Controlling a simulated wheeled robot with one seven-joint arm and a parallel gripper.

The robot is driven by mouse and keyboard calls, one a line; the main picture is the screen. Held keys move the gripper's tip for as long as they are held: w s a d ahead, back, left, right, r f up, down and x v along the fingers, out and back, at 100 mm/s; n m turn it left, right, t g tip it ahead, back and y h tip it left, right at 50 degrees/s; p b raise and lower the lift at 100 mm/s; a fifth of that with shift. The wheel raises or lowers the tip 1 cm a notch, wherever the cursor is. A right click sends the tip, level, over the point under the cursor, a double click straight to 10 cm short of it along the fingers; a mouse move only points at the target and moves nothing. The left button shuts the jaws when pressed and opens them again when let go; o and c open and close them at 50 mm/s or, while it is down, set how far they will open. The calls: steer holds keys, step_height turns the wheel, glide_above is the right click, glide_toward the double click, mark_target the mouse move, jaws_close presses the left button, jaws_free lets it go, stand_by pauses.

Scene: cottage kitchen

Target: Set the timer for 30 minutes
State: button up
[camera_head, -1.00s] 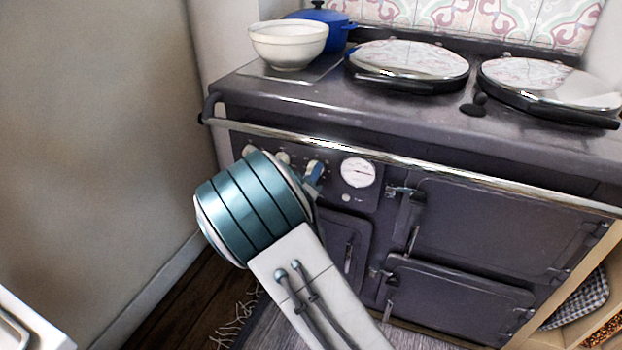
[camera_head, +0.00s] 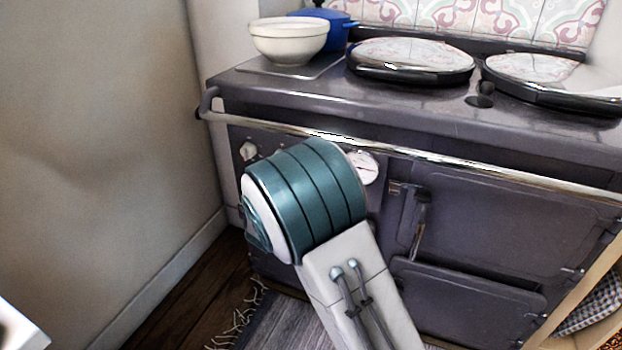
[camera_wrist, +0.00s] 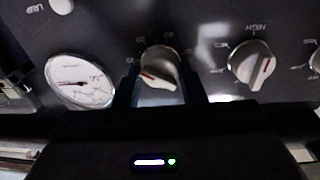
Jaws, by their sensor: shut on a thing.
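The timer knob (camera_wrist: 160,66) is a light grey dial with a red mark, on the stove's dark control panel. Small numbers ring it, too blurred to read surely. Its red mark points to the lower left in the wrist view. My gripper (camera_wrist: 163,84) has one dark finger on each side of this knob and is shut on it. In the head view my arm's teal wrist hides the gripper and this knob.
Another knob (camera_wrist: 250,64), labelled HIGH, is right of the gripper, and a round gauge (camera_wrist: 80,80) is left of it. The stove (camera_head: 480,220) has a chrome rail (camera_head: 430,158) above the panel. A white bowl (camera_head: 289,42) and blue pot (camera_head: 338,27) stand on top.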

steer(key=shift+a+f+m+g+b, duration=0.1)
steer(key=shift+m+g+b, duration=0.2)
steer(key=shift+m+b, duration=1.55)
steer(key=shift+m+p, duration=0.55)
steer(key=shift+m, duration=0.2)
steer(key=o, duration=1)
steer(key=p+v, duration=0.3)
steer(key=v, duration=1.1)
